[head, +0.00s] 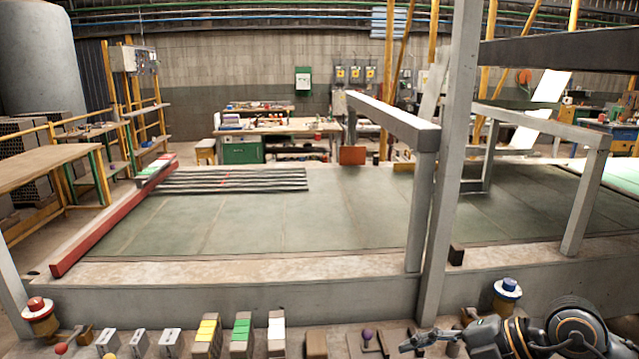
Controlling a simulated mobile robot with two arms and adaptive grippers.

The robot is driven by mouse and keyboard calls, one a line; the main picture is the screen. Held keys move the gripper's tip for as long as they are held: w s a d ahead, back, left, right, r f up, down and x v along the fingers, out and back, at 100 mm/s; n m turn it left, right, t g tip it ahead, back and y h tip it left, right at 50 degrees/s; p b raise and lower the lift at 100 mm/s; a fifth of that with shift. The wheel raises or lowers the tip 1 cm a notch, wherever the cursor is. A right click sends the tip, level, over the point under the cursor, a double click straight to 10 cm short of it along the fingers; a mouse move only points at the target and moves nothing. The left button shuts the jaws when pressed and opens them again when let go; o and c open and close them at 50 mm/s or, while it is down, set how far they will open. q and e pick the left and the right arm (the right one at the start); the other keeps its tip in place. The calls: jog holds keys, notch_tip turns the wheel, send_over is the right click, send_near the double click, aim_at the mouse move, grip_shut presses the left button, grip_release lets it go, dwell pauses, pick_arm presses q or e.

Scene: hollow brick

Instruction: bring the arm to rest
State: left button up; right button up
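My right arm (515,335) comes in at the lower right, low over the front ledge. Its dark gripper (418,342) points left, near a small purple-knobbed part (368,337). The gripper is small and partly lost against the ledge, so I cannot tell whether its fingers are apart. I see nothing clearly held in it. My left arm and gripper are out of view.
A front ledge carries a red button (37,306), a blue button (507,289), several grey switches, and yellow (206,331), green (241,330) and white (276,329) rockers. Behind it are a grey post (450,160), a red bar (100,225) and an open green bed (300,218).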

jog(key=a+r+m+t+y, duration=0.4)
jog(key=a+r+t+y, duration=0.4)
jog(key=r, duration=0.4)
jog(key=w+d+f+m+t+h, duration=0.3)
jog(key=d+m+t+h, duration=0.7)
jog(key=m, duration=0.4)
jog(key=s+d+f+m+g+h, duration=0.1)
jog(key=d+f+m+g+h, duration=0.2)
jog(key=f+h, duration=0.3)
jog(key=s+d+f+m+g+h, duration=0.1)
jog(key=d+f+m+g+h, duration=0.25)
jog(key=f, duration=0.45)
jog(key=s+a+f+g+y, duration=0.1)
jog(key=s+a+f+g, duration=0.1)
jog(key=s+f+g, duration=0.6)
jog(key=s+a+f+g+y, duration=0.1)
jog(key=s+a+f+g, duration=0.25)
jog(key=s+f, duration=0.95)
notch_tip(320, 180, down, 23)
jog(key=s+g, duration=0.2)
jog(key=s+d+f, duration=0.2)
jog(key=s+f, duration=0.6)
jog(key=s+d+f+g, duration=0.1)
jog(key=s+d+f, duration=0.1)
jog(key=s+f, duration=0.7)
